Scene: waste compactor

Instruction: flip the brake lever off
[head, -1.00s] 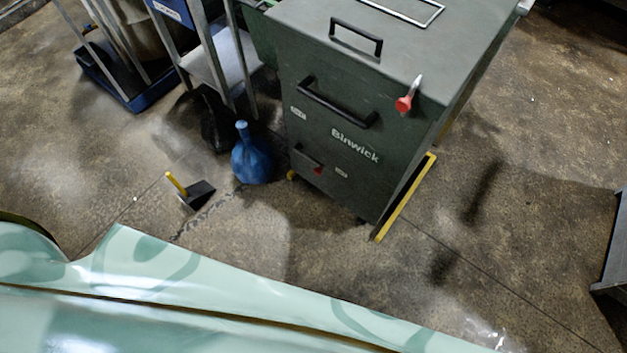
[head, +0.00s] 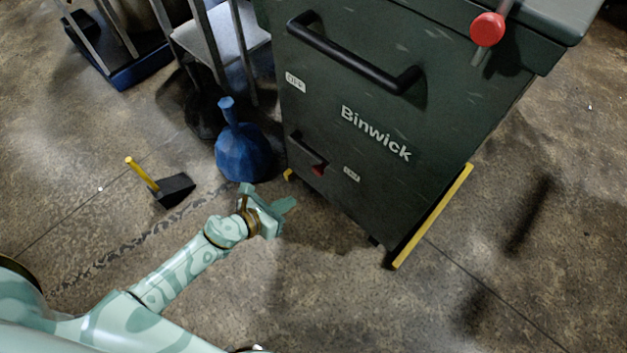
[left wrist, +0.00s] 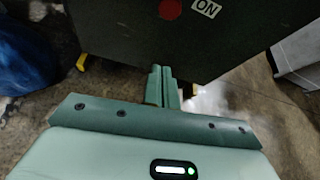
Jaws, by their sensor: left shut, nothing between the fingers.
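The dark green Binwick compactor (head: 340,110) stands ahead of me. Low on its front is the brake lever (head: 307,152), a short dark bar slanting down to the right to a red tip. The tip points toward the small ON label (head: 351,174); an OFF label (head: 295,82) sits higher up on the left. In the left wrist view the red tip (left wrist: 170,9) and ON label (left wrist: 207,8) show at the top edge; the bar is cut off. My left gripper (head: 288,204) is shut and empty, below and left of the lever, apart from it. Its fingers (left wrist: 162,76) point toward the compactor. My right gripper is out of view.
A blue tied bag (head: 242,150) stands close behind my left gripper. A dustpan-like black item with a yellow handle (head: 172,188) lies at left. A cart (head: 125,60) stands behind. A yellow bar (head: 432,218) runs along the compactor's lower right edge. Floor in front is clear.

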